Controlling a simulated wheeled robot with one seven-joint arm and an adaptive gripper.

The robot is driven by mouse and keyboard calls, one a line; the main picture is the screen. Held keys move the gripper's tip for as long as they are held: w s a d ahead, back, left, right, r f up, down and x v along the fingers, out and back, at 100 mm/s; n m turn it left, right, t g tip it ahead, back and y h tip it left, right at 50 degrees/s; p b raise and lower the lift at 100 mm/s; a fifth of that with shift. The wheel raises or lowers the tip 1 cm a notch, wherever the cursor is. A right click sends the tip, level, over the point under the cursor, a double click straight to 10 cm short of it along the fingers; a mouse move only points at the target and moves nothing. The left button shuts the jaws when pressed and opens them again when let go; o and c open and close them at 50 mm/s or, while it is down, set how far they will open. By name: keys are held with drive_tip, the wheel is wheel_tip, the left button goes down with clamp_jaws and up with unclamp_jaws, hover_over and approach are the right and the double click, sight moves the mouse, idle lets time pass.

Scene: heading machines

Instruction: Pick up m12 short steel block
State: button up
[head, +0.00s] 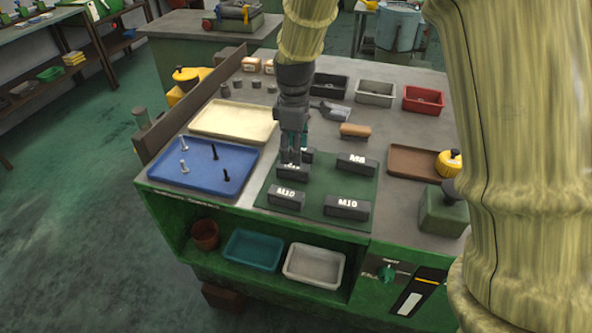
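My gripper (291,159) points down over the left back part of a dark green mat (323,222). Its fingertips are at a dark grey block (283,174) whose white label is partly covered, so I cannot read it. Another dark block (308,154) shows just behind the fingers, mostly hidden. I cannot tell whether the fingers are apart or closed on a block. Other blocks on the mat are labelled M8 (357,165), M10 (287,198) and M10 (347,209). No M12 label is readable.
A blue tray (202,181) with bolts and a cream tray (235,118) lie left of the mat. A brown tray (412,163) with a yellow-topped item (449,163) and a green box (443,214) stand right. My arm hides the right side.

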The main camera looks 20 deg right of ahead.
sight(293, 167)
drive_tip(key=shift+s+a+f+p, duration=0.15)
drive_tip(key=shift+f+p, duration=0.3)
drive_tip(key=shift+f, duration=0.7)
drive_tip(key=shift+s+a+f+p, duration=0.1)
drive_tip(key=shift+f+p, duration=0.3)
drive_tip(key=shift+f, duration=1.65)
clamp_jaws()
